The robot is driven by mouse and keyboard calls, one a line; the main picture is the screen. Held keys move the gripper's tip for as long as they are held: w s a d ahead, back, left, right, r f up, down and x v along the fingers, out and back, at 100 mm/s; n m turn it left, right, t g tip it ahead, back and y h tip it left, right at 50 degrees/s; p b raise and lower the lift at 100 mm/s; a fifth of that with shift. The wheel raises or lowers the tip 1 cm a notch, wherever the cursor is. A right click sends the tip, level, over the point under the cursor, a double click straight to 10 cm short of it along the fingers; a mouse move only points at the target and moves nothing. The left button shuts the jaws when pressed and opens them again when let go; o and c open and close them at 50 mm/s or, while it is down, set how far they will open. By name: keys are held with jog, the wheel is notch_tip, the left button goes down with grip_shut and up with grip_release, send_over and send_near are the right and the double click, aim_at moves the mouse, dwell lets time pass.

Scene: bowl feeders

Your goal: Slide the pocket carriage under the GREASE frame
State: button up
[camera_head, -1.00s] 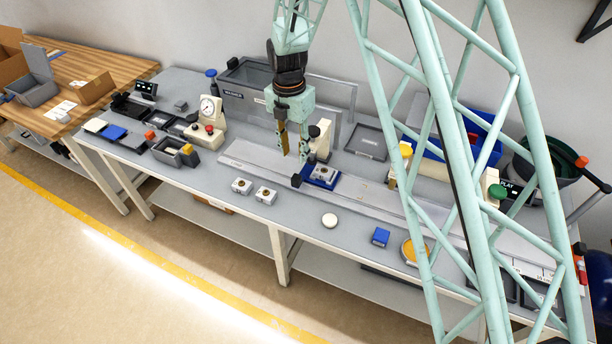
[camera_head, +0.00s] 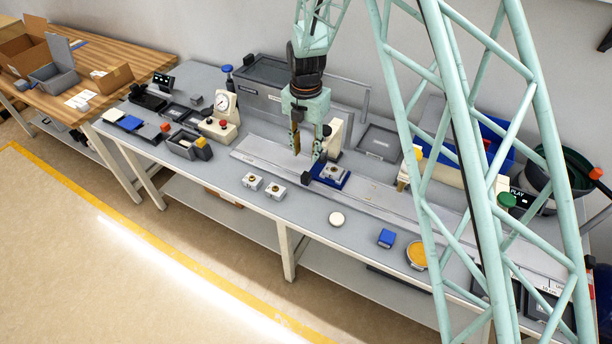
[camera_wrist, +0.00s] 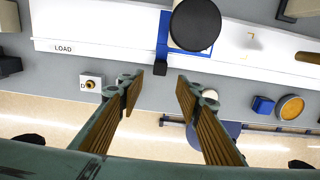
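The pocket carriage (camera_head: 343,184) is blue and sits on the long pale rail (camera_head: 385,203), with a light block with a round centre in its pocket. A dark block (camera_head: 307,179) stands at its left front. In the wrist view the carriage (camera_wrist: 162,62) is partly hidden by a large black disc. My gripper (camera_head: 307,158) hangs above the rail, just left of and behind the carriage. In the wrist view its two fingers (camera_wrist: 160,82) are spread with nothing between them. I cannot read a GREASE label; a white post (camera_head: 336,132) with a dark head stands behind the carriage.
Two small blocks (camera_head: 264,187), a white disc (camera_head: 337,219), a blue block (camera_head: 386,238) and a yellow dish (camera_head: 417,254) lie in front of the rail. A cream station (camera_head: 451,178) stands to the right, partly behind teal lattice. The rail's left end, marked LOAD (camera_wrist: 63,48), is clear.

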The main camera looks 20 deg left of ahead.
aim_at(306, 175)
jog(key=shift+f+p, duration=0.55)
jog(key=shift+f, duration=5.9)
jog(key=shift+c, duration=0.5)
grip_shut()
